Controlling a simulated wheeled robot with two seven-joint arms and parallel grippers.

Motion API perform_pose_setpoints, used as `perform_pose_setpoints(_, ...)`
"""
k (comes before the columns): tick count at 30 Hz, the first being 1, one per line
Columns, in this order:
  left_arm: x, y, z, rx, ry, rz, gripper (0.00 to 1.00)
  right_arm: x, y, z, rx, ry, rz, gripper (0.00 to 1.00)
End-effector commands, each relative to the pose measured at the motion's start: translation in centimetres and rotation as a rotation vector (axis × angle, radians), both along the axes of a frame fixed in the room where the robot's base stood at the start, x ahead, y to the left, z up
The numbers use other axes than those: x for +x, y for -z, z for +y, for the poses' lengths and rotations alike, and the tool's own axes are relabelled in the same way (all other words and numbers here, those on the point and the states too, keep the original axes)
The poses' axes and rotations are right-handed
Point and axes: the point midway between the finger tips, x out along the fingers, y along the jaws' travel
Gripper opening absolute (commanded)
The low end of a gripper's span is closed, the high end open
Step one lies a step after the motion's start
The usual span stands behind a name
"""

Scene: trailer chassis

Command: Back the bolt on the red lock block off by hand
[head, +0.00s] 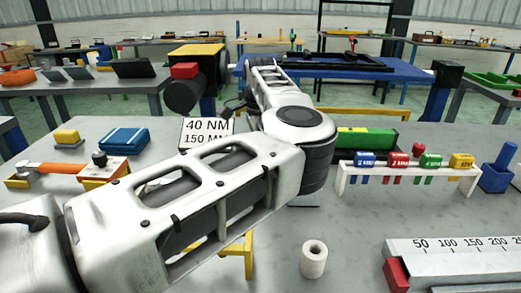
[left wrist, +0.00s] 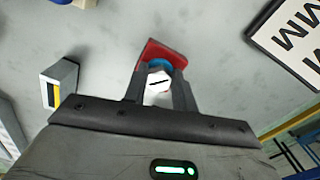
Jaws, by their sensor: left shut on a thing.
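In the left wrist view the red lock block (left wrist: 167,48) lies just beyond my left fingertips, with a blue ring (left wrist: 160,63) on its face. A pale bolt head (left wrist: 158,82) with a dark slot stands out in front of the ring. My left gripper (left wrist: 160,88) is shut on the bolt, one dark finger on each side. In the head view my left arm reaches in from the left and bends at mid-picture; its gripper is not clearly visible there. A red block (head: 185,70) sits above a dark cylinder; I cannot tell whether it is the same block. My right gripper is not in view.
A "40 NM 150 MM" sign (head: 207,128) stands behind my arm. A white rack (head: 405,172) with coloured tags, a white roll (head: 314,259) and a ruler (head: 450,246) are on the grey bench. An orange-handled tool (head: 50,168) lies at left.

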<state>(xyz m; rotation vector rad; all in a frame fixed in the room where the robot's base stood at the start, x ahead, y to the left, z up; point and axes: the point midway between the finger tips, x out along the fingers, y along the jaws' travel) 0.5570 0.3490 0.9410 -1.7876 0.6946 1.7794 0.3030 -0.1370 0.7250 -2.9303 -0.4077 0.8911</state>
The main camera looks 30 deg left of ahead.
Motion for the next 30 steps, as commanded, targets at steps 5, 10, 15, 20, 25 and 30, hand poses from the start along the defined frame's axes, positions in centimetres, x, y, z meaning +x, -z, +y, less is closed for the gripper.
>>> perform_pose_setpoints(5,-0.36,0.72,-0.17,-0.008,-0.054,0.017,0.04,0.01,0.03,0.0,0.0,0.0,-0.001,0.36)
perform_pose_setpoints(10,-0.37,0.72,-0.18,-0.008,-0.075,0.016,0.04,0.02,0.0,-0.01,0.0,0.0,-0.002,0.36)
perform_pose_setpoints(15,-0.37,0.72,-0.18,-0.008,-0.079,0.016,0.04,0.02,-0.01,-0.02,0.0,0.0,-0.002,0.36)
perform_pose_setpoints(20,-0.37,0.72,-0.18,-0.008,-0.078,0.016,0.04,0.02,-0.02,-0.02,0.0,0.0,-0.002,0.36)
perform_pose_setpoints(25,-0.33,0.66,-0.17,-0.007,-0.077,0.014,0.49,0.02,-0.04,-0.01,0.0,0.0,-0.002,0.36)
perform_pose_setpoints(30,-0.22,0.41,-0.12,-0.004,-0.076,0.009,0.49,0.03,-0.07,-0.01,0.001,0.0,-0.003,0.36)
